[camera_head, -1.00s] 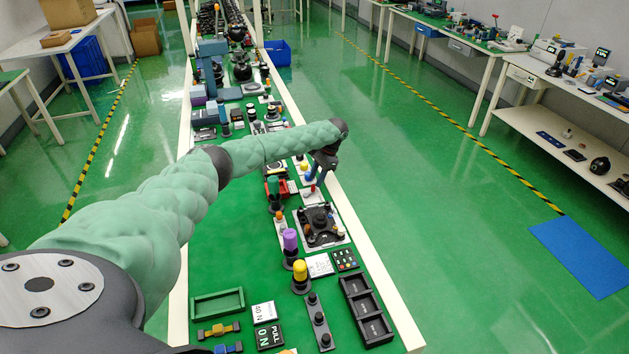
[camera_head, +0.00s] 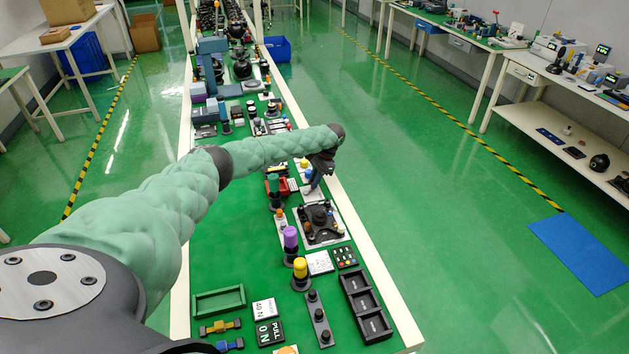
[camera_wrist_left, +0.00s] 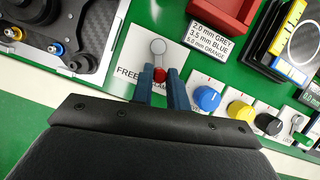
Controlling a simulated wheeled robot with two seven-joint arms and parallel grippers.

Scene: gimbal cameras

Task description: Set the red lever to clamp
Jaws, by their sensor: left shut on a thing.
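The red lever (camera_wrist_left: 159,76) shows in the left wrist view as a red knob on an arm from a round grey pivot (camera_wrist_left: 158,47). It sits on a white plate (camera_wrist_left: 137,54) marked FREE at left, with a partly covered word ending in "LAMP" at right. The lever points between the two words. My left gripper (camera_wrist_left: 160,75) is shut on the red knob, one blue-grey finger on each side. In the head view the left gripper (camera_head: 313,183) reaches down at the bench's right side and hides the lever. My right gripper is not in view.
Blue (camera_wrist_left: 207,98), yellow and black knobs stand close to the right of the fingers in the wrist view. A black device (camera_head: 320,222) on a plate lies nearer in the head view. A red tray (camera_wrist_left: 222,14) is close by.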

